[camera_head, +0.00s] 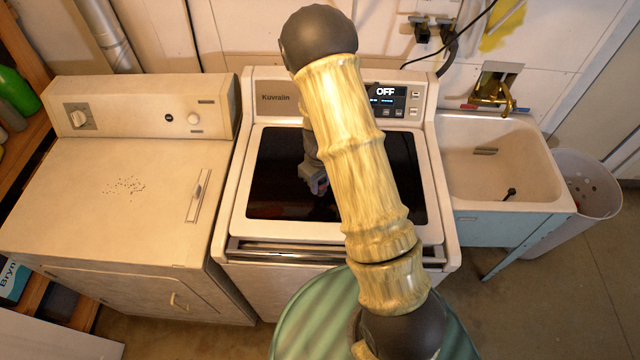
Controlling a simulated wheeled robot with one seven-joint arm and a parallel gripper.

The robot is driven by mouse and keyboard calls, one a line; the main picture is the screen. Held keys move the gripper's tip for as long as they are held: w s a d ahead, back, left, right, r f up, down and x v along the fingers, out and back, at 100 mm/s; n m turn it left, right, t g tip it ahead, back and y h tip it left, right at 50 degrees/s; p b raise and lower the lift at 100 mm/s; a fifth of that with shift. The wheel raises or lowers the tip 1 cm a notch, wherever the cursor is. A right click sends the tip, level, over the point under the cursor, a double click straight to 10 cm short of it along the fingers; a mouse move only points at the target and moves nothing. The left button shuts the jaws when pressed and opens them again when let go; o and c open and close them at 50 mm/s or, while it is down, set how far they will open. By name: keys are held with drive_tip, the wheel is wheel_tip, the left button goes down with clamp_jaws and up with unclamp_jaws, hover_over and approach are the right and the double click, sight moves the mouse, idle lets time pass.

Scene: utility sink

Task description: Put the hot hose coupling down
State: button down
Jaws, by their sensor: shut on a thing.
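My gripper (316,184) is partly visible left of my bamboo-coloured arm, over the dark glass lid of the middle washer. I cannot tell how far the gripper is above the lid (275,185).
The washer's panel (388,98) reads OFF. A beige dryer (110,205) stands left, its top mostly clear. At right are a utility sink (545,185) with a brass faucet (492,92), a small black item (510,193) in the basin, and a white bin (590,195).

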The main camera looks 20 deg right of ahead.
drive_tip(key=shift+f, duration=0.95)
drive_tip(key=shift+f, duration=0.1)
drive_tip(key=c, duration=1.1)
unclamp_jaws()
drive_tip(key=shift+w+r, duration=0.1)
drive_tip(key=shift+r, duration=0.15)
wheel_tip(320, 180, up, 12)
drive_tip(key=b, duration=0.3)
drive_tip(key=shift+f+b, duration=0.1)
drive_tip(key=shift+b, duration=0.25)
